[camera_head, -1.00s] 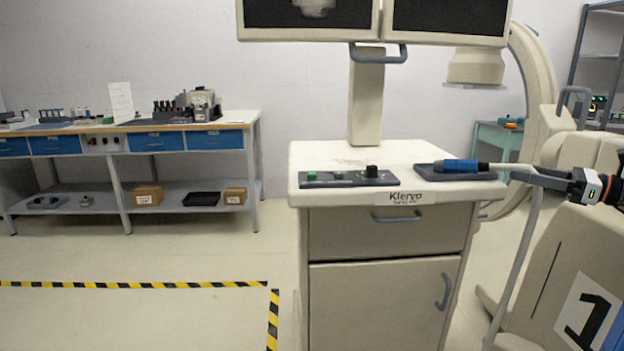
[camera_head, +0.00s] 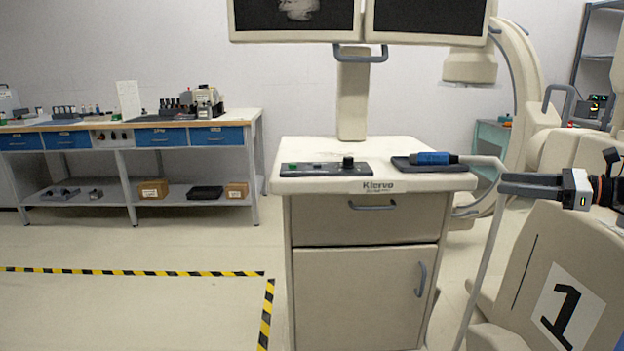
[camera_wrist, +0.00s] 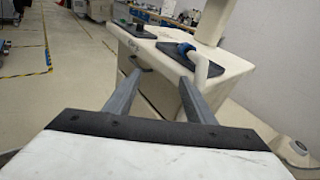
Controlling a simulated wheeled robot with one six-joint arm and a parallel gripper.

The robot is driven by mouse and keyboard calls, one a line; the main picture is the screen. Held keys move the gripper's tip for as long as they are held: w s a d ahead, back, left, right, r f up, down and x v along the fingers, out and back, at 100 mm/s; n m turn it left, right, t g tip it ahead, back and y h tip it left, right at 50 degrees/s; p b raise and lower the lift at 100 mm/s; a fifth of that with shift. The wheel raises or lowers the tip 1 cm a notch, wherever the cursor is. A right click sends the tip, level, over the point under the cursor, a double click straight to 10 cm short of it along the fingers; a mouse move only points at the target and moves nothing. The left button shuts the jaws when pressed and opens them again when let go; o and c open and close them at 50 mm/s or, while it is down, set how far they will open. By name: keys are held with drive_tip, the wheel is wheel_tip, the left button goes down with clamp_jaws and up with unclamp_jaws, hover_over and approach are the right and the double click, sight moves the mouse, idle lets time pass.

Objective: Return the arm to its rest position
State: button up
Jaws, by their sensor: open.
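My gripper (camera_head: 504,184) reaches in from the right edge in the head view, near the right side of the cart. In the wrist view my gripper (camera_wrist: 160,85) is open, its two dark fingers apart with nothing between them. The blue handpiece (camera_head: 432,158) lies on the dark pad (camera_head: 445,168) on the cart top, with a pale hose running right and down from it. The handpiece also shows in the wrist view (camera_wrist: 186,48), beyond the fingertips and apart from them.
The cart (camera_head: 365,300) carries two monitors (camera_head: 431,16) and a control panel (camera_head: 325,169). A covered machine marked 1 (camera_head: 520,270) stands at the right. A workbench (camera_head: 150,124) is at the back left. Floor inside the striped tape (camera_head: 130,271) is clear.

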drive_tip(key=s+a+f+n+g+h, duration=0.25)
drive_tip(key=s+a+f+n, duration=0.3)
drive_tip(key=a, duration=0.45)
drive_tip(key=s+a+f+n+g+h, duration=0.2)
drive_tip(key=s+a+f+n+g, duration=0.2)
drive_tip(key=s+a+f, duration=0.45)
drive_tip(key=s+f+n+h, duration=0.4)
drive_tip(key=s+n, duration=0.3)
drive_tip(key=s+a+f+n+h, duration=0.1)
drive_tip(key=s+f+n+h, duration=0.3)
drive_tip(key=s+n, duration=0.3)
drive_tip(key=shift+s+a+n+t, duration=0.2)
drive_tip(key=shift+s+n+t, duration=0.1)
drive_tip(key=shift+n+t, duration=0.2)
